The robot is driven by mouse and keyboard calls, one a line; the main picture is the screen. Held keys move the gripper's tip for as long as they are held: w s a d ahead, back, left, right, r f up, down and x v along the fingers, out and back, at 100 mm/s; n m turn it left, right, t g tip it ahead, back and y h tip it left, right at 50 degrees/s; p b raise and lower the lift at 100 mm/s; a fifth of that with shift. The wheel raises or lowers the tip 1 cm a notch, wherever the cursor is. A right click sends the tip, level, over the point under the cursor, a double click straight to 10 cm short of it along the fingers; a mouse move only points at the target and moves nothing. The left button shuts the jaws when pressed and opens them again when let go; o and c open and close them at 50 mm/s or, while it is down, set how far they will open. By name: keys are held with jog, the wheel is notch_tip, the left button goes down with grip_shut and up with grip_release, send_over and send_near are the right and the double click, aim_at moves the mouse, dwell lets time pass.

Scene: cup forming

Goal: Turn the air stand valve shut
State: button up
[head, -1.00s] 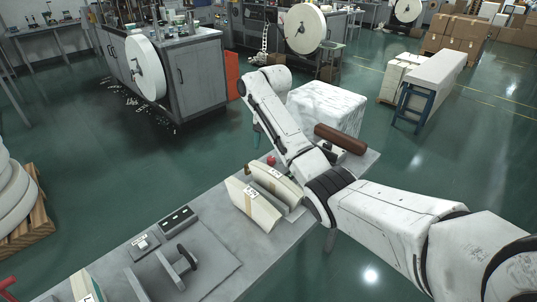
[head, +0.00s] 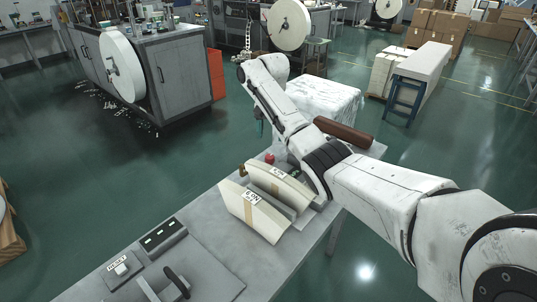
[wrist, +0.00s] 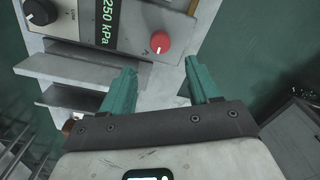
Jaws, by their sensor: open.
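In the wrist view the air stand panel (wrist: 142,22) has a red round valve knob (wrist: 160,42) with a pale pointer mark. A dark display reading 250 kPa and a black knob (wrist: 41,11) lie to its left. My gripper (wrist: 160,68) is open and empty. No contact with the knob shows. In the head view a small red knob (head: 270,158) shows on the bench beside my arm, which hides most of the stand and gripper.
Two pale curved stacks (head: 256,212) stand on the grey bench (head: 205,235) in front of the red knob. A brown roll (head: 343,132) lies at the bench's far end, and a white wrapped block (head: 325,98) stands beyond. Open green floor lies left of the bench.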

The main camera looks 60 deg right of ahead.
aim_at(270, 156)
notch_tip(270, 156, down, 9)
jog(key=shift+w+r, duration=0.1)
dwell(0.4)
jog(key=c, duration=1)
